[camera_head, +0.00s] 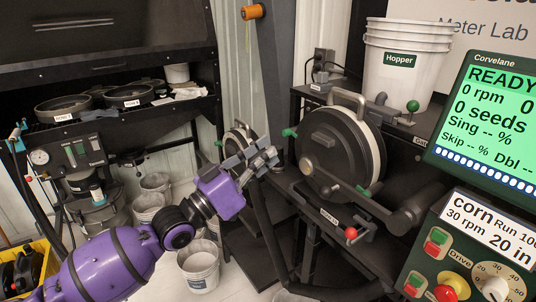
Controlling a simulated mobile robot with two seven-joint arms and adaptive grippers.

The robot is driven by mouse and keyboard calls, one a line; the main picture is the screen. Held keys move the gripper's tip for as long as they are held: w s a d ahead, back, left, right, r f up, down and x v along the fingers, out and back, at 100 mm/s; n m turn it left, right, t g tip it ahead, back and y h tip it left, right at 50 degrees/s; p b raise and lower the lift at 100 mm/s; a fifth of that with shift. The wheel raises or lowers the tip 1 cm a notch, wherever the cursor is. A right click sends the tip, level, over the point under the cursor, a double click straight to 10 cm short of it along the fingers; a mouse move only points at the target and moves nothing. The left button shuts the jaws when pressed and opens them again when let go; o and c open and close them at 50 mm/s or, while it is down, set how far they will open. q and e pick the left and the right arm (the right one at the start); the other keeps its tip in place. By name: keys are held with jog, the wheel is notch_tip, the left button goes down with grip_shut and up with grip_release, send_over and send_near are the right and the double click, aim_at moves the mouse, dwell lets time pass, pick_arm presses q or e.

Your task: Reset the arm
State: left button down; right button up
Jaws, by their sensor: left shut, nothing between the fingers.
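My left arm is purple and comes in from the lower left. Its grey gripper (262,160) is shut and empty. It is held up in front of the black stand, left of the round black seed meter (340,155). From this view I cannot tell whether it touches anything. It partly covers a smaller round disc unit (238,137) behind it. My right gripper is not in view.
A white bucket marked Hopper (405,68) stands above the meter. A control panel with a green screen (490,110) is at the right. Several pails, one of them white (199,270), stand on the floor. A shelf with round pans (128,96) is at the left.

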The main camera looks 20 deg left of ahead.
pick_arm(q)
jog(key=shift+f, duration=0.15)
jog(key=s+a+f+m+g+y+p, duration=0.15)
jog(key=s+f+y, duration=0.3)
jog(key=f, duration=0.85)
jog(key=s+f+n+g+y+p, duration=0.1)
jog(key=s+f+g+y+p, duration=0.15)
jog(key=s+f, duration=0.7)
jog(key=s+d+f+n+g+y+p, duration=0.1)
jog(key=s+f+n+g+y, duration=0.1)
jog(key=s+f, duration=0.7)
jog(key=s+d+f+n+g+y+p, duration=0.1)
jog(key=s+f+g, duration=0.3)
jog(key=s+f, duration=0.6)
jog(key=s+n+y+p, duration=0.1)
jog(key=s, duration=0.6)
jog(key=shift+s+f, duration=0.15)
jog(key=shift+s, duration=0.05)
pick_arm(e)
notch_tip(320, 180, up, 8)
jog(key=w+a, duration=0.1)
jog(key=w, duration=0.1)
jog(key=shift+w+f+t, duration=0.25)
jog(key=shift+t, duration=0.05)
pick_arm(q)
jog(key=shift+w+d, duration=0.1)
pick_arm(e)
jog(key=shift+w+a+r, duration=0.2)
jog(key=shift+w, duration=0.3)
